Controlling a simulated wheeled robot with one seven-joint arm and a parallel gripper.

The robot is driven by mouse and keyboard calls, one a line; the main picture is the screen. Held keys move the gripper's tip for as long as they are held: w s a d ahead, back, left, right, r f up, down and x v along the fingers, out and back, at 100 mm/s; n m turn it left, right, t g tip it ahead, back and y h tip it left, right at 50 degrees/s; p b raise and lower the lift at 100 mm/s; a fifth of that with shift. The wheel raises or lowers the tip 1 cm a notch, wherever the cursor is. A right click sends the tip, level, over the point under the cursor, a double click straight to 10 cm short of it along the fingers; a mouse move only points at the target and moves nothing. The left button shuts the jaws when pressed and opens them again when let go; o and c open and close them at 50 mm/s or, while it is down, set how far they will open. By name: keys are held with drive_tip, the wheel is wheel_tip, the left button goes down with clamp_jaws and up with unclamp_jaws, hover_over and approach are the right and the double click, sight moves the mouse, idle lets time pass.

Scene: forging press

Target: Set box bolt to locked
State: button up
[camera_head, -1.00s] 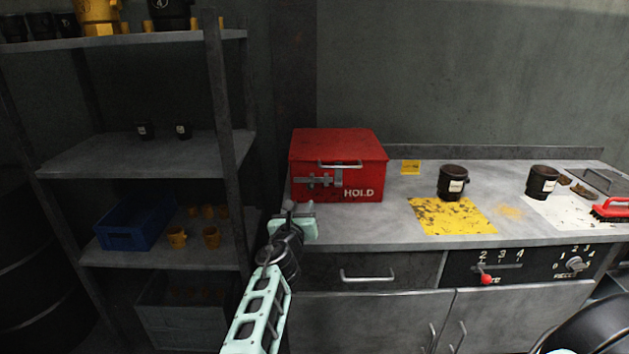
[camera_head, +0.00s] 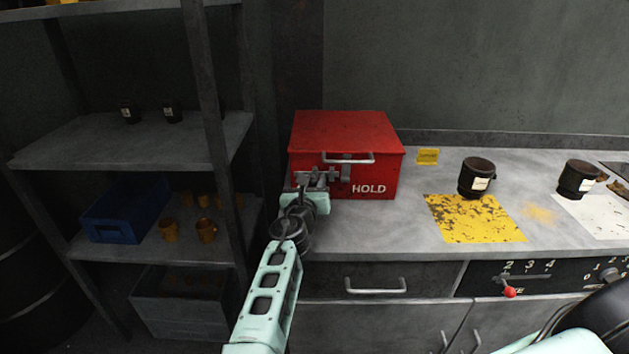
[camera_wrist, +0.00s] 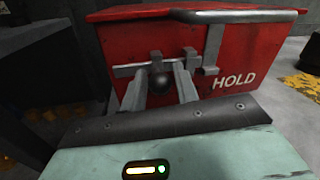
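The red box (camera_head: 347,132) marked HOLD stands on the workbench with its lid down. Its grey bolt (camera_wrist: 130,69) is a horizontal bar across the front, running through upright brackets, with a dark round knob (camera_wrist: 162,83) near its left part. The bolt also shows in the head view (camera_head: 337,175), partly covered by my gripper. My gripper (camera_wrist: 162,74) is open at the box front, one finger on each side of the knob. Small gaps seem to show between the fingers and the knob; I cannot tell whether either finger touches it.
A lid handle (camera_head: 348,158) sticks out just above the bolt. A shelf rack (camera_head: 215,110) stands close on the left. A drawer handle (camera_head: 375,287) is below.

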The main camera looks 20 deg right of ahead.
sight(332, 176)
drive_tip(key=shift+c, duration=0.2)
clamp_jaws()
drive_tip(key=shift+s+d, duration=0.25)
drive_tip(key=shift+d, duration=0.45)
drive_tip(key=shift+s+d, duration=0.2)
drive_tip(key=shift+d, duration=0.45)
drive_tip(key=shift+s+d, duration=0.25)
drive_tip(key=shift+d, duration=0.45)
drive_tip(key=shift+o, duration=0.2)
unclamp_jaws()
drive_tip(key=shift+d, duration=0.1)
